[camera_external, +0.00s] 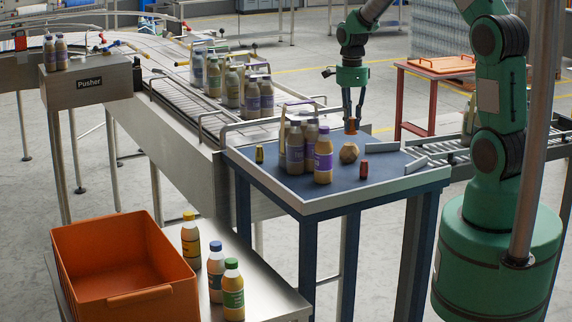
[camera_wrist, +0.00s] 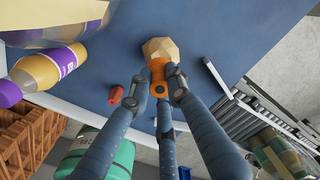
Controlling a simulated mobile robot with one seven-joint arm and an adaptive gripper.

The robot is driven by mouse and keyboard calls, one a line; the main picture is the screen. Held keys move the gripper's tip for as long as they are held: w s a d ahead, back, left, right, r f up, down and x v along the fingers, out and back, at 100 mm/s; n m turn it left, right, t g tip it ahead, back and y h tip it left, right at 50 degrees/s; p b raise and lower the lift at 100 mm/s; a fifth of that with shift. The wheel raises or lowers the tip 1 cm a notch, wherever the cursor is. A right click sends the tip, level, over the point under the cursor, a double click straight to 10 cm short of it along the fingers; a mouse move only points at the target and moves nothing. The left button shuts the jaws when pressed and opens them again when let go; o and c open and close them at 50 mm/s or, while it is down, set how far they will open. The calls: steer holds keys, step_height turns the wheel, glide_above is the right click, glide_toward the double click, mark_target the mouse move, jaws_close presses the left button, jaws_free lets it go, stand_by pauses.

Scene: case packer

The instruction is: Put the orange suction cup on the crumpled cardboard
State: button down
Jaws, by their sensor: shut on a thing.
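The orange suction cup (camera_external: 351,126) is held between the fingertips of my gripper (camera_external: 353,118), above the blue table. It also shows in the wrist view (camera_wrist: 158,71), with my fingers (camera_wrist: 160,86) closed around it. The crumpled cardboard (camera_external: 349,153) is a tan, faceted lump on the table, just below the held cup with a small gap in the external view. In the wrist view, the cup partly covers the near edge of the cardboard (camera_wrist: 161,47).
Bottles with purple labels (camera_external: 323,160) stand left of the cardboard. A small red item (camera_external: 364,170) lies in front of it, and a small dark-and-yellow item (camera_external: 259,154) stands far left. The blue table (camera_external: 310,192) has a raised pale rim. An orange crate (camera_external: 75,246) is at lower left.

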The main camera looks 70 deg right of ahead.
mark_target(350, 132)
steer(key=shift+w+d, duration=0.2)
steer(key=shift+f, duration=0.1)
steer(key=shift+f+p, duration=0.35)
steer(key=shift+f, duration=1.3)
steer(key=shift+f, duration=0.2)
steer(key=c, duration=1.6)
jaws_free()
steer(key=shift+r, duration=0.15)
step_height(350, 132, up, 12)
steer(key=shift+r+b, duration=0.1)
steer(key=shift+b, duration=0.6)
